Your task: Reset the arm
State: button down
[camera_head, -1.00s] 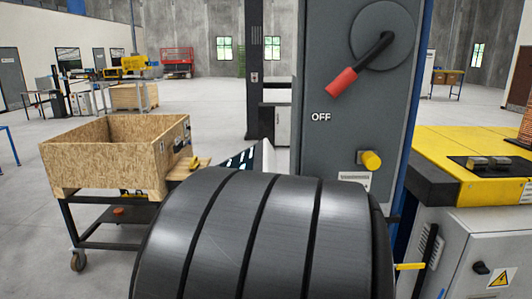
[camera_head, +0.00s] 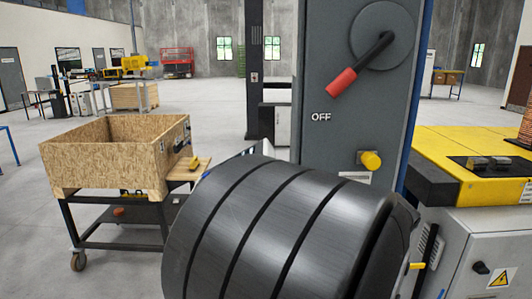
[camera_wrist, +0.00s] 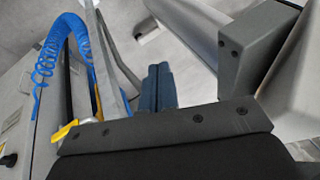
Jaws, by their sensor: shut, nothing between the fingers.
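In the wrist view, my gripper (camera_wrist: 159,86) shows as two dark blue-grey fingers side by side, closed together with nothing between them. They point away over a grey floor, past a black bar with screws across the lower part of the picture. My gripper does not show in the head view. There, a large black ribbed part of my own arm fills the lower middle and hides what lies behind it. No copper tube can be made out in either view.
A grey cabinet (camera_head: 325,75) with a red-handled lever (camera_head: 342,82) by the word OFF and a yellow knob (camera_head: 371,160) stands close behind my arm. A wooden crate (camera_head: 105,165) on a cart is left; a yellow-topped machine (camera_head: 445,145) is right. Blue coiled hose (camera_wrist: 80,35) shows in the wrist view.

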jog(key=d+r+m+t, duration=0.2)
jog(key=d+r+m, duration=0.1)
jog(key=d, duration=0.3)
jog(key=shift+w+d+t, duration=0.15)
jog(key=shift+t, duration=0.15)
jog(key=shift+f, duration=0.1)
jog(key=a+f+n+g, duration=0.4)
jog(key=a+n, duration=0.2)
jog(key=a, duration=0.7)
jog(key=shift+w+a+h, duration=0.25)
jog(key=shift+a+h, duration=0.05)
jog(key=shift+a, duration=0.05)
